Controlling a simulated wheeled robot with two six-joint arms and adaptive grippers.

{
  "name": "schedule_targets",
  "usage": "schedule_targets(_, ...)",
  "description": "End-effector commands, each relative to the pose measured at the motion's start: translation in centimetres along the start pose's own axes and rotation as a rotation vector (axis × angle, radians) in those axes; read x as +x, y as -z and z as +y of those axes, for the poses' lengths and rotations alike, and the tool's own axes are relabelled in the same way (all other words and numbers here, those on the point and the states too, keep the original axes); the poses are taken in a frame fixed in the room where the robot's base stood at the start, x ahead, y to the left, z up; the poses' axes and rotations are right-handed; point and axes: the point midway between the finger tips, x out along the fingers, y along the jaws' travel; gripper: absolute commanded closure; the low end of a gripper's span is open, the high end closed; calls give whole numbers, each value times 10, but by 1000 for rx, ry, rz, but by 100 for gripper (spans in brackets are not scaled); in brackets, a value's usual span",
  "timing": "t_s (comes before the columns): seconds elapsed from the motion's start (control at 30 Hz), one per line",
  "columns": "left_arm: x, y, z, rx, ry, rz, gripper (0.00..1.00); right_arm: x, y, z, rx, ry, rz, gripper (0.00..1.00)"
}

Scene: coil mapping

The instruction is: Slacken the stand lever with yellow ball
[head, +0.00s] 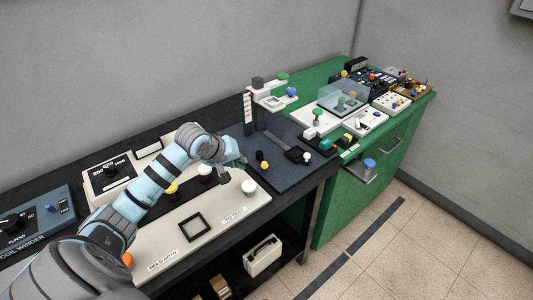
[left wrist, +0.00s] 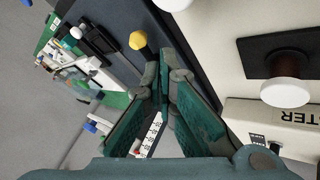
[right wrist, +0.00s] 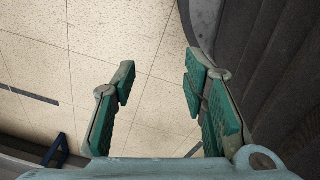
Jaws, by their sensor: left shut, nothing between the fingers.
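The lever with the yellow ball (head: 264,165) sits on the dark stand base (head: 282,178), its short black arm pointing toward the front. The yellow ball also shows in the left wrist view (left wrist: 137,40), just beyond the fingertips. My left gripper (head: 240,160) is shut and empty, a little left of the lever in the head view. In the left wrist view its fingers (left wrist: 165,78) come together at the tips, apart from the ball as far as I can see. My right gripper (right wrist: 160,85) is open and empty over the floor, out of the head view.
A cream panel (head: 210,232) with a white knob (head: 249,187) and a square black frame lies under my left arm. A green bench (head: 385,160) holds several devices.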

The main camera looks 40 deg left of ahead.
Motion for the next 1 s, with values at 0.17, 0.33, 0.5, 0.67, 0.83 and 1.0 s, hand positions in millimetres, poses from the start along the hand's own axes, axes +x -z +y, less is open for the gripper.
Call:
schedule_targets(0.17, -7, 0, -2, -6, -4, 5, 100, 0, 4, 0, 0, 0, 4, 60)
schedule_targets(0.33, -9, -1, -4, -7, -4, 8, 100, 0, -7, 0, -1, 0, -12, 60)
schedule_targets(0.5, 4, 2, -3, -10, 0, 5, 100, 0, -23, 0, -2, 1, -38, 60)
schedule_targets(0.67, 32, 0, -1, -11, -2, 0, 100, 8, -21, -1, -1, 1, -33, 60)
schedule_targets(0.83, 66, 0, -1, -10, -2, 0, 100, 19, -3, -1, 0, 0, 0, 60)
schedule_targets(1.0, 91, 0, -1, -7, -1, 2, 100, 26, -4, -2, 0, 0, -2, 60)
